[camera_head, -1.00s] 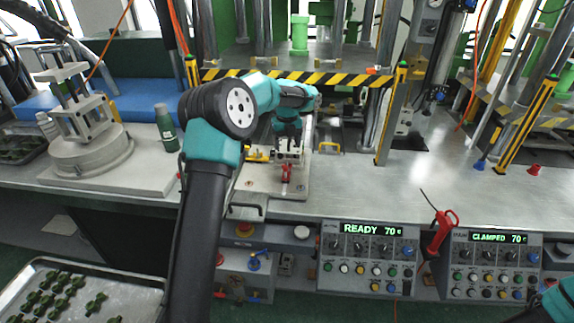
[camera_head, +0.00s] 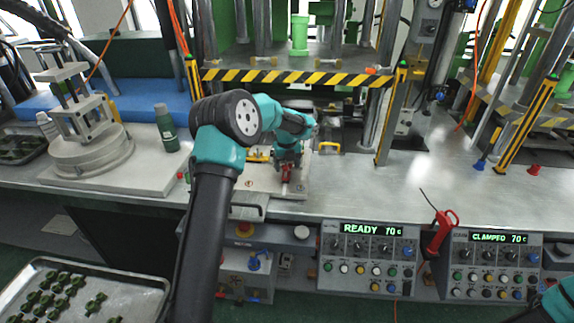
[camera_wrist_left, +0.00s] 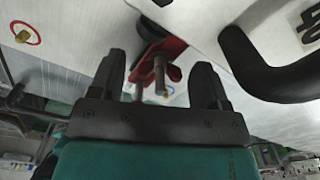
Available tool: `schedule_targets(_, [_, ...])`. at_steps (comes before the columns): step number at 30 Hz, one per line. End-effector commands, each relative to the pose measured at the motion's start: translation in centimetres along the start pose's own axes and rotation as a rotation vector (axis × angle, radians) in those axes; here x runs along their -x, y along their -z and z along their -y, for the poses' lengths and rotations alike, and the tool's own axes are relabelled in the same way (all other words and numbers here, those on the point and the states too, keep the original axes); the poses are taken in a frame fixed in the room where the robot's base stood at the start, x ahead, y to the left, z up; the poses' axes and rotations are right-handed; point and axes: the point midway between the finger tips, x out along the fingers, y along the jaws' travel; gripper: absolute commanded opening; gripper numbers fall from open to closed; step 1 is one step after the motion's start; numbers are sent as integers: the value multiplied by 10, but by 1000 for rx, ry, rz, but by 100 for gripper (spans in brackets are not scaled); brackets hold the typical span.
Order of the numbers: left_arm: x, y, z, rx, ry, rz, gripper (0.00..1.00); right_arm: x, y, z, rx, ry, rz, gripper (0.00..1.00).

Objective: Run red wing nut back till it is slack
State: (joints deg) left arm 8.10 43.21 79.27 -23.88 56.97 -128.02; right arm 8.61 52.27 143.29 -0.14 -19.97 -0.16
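The red wing nut (camera_head: 286,174) is on the pale fixture plate (camera_head: 262,187) on the bench, in front of the press. In the left wrist view the red wing nut (camera_wrist_left: 172,50) shows at the top centre, with a metal stud (camera_wrist_left: 160,74) standing out of it. My left gripper (camera_wrist_left: 158,76) is open there, one dark finger on each side of the stud, with gaps visible on both sides. In the head view my left gripper (camera_head: 286,166) is at the nut, and my wrist partly hides it. My right gripper is out of view.
A black handle (camera_wrist_left: 270,75) is close to the right finger in the wrist view. A green bottle (camera_head: 166,128) and a round clamp stand (camera_head: 90,150) are at the left. Control boxes, one reading READY (camera_head: 367,258), hang at the front edge.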

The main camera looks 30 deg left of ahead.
Motion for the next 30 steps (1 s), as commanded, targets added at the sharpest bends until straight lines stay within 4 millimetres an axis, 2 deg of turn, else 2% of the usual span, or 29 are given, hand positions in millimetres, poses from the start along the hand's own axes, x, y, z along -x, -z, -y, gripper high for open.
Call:
schedule_targets(2, [0, 0, 0, 0, 0, 0, 63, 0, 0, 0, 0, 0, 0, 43])
schedule_targets(15, [0, 0, 0, 0, 0, 0, 21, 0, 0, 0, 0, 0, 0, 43])
schedule_targets(30, [1, 0, 0, 140, 0, 0, 21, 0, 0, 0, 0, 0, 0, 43])
